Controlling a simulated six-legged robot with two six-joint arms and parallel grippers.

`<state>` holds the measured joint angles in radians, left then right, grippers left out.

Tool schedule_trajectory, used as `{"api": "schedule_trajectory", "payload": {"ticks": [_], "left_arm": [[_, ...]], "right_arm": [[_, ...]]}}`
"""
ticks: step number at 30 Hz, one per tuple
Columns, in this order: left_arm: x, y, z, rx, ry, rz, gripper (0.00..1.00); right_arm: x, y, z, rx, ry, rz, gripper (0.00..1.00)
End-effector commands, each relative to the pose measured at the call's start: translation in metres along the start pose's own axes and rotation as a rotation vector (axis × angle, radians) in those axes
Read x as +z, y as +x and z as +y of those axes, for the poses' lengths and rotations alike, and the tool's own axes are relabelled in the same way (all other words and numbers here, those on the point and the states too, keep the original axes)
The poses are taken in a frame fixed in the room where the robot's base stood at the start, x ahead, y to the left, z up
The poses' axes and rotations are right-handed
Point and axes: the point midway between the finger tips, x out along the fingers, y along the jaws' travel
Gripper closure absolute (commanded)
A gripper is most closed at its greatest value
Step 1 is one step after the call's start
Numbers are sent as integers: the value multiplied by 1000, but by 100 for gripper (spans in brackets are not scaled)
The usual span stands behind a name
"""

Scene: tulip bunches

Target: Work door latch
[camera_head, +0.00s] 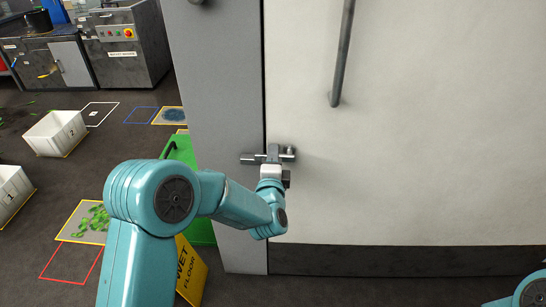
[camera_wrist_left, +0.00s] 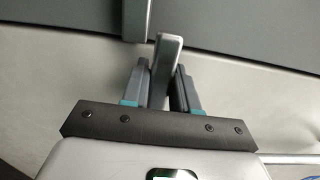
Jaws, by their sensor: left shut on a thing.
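The metal door latch (camera_head: 249,158) sits across the seam between the grey frame and the pale door (camera_head: 420,170). In the left wrist view its grey lever (camera_wrist_left: 168,48) stands between my fingers. My left gripper (camera_head: 273,160) is at the latch in the head view; in the wrist view the gripper (camera_wrist_left: 162,75) is shut on the lever. The gripper hides part of the latch. The door looks closed against the frame. My right gripper is out of view; only a piece of that arm shows at the lower right.
A long bar handle (camera_head: 343,60) stands out from the door above the latch. A yellow wet-floor sign (camera_head: 190,272) and a green object (camera_head: 180,150) stand left of the frame, partly behind my arm. White crates (camera_head: 55,133) stand on the floor at left.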

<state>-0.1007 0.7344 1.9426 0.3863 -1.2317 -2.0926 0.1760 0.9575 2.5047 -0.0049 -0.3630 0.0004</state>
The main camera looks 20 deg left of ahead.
Motion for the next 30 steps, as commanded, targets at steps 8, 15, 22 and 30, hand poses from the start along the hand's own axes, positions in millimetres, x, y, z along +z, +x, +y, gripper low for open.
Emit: {"api": "schedule_trajectory", "payload": {"ticks": [8,15,22,30], "left_arm": [[0,0,0,-2,5,1,51],[0,0,0,-1,2,0,51],[0,-21,-1,1,3,2,51],[-1,-92,-1,2,4,6,51]], "right_arm": [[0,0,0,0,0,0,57],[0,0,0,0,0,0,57],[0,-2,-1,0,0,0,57],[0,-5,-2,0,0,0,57]]}}
